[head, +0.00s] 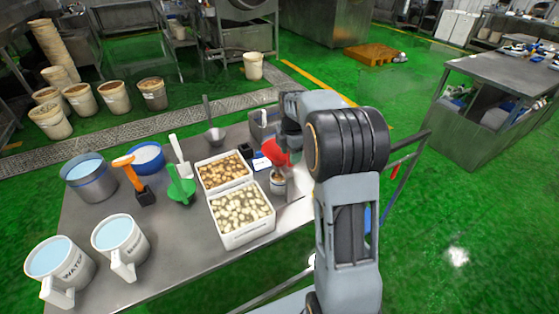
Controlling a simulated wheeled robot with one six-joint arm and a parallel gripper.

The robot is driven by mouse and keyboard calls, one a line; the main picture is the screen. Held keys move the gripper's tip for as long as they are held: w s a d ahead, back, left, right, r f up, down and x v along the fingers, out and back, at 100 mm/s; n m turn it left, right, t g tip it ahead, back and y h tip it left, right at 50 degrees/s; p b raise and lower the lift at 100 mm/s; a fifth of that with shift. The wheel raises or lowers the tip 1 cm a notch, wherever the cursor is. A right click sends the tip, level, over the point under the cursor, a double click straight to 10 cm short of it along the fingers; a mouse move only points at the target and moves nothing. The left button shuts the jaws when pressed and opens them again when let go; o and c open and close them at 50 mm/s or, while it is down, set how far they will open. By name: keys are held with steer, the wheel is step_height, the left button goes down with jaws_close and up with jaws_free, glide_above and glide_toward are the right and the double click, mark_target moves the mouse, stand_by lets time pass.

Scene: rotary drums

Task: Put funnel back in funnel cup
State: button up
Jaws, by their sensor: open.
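A red funnel (274,153) shows near the right end of the steel table, just below my gripper (283,145). A small grey cup (278,185) with a label stands right below the funnel. I cannot tell whether the funnel rests in this cup or is apart from it. My gripper is open and at the funnel, seen from behind my arm. Its fingertips are partly hidden, and whether they touch the funnel is not clear.
White bins of brown (223,172) and pale pieces (243,226) stand left of the cup. A green scoop (181,187), an orange-handled tool (133,180) and white water jugs (120,245) are farther left. A grey box (264,124) stands behind the funnel.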

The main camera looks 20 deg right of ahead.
jaws_close()
stand_by(0.3)
steer(key=shift+r, duration=0.1)
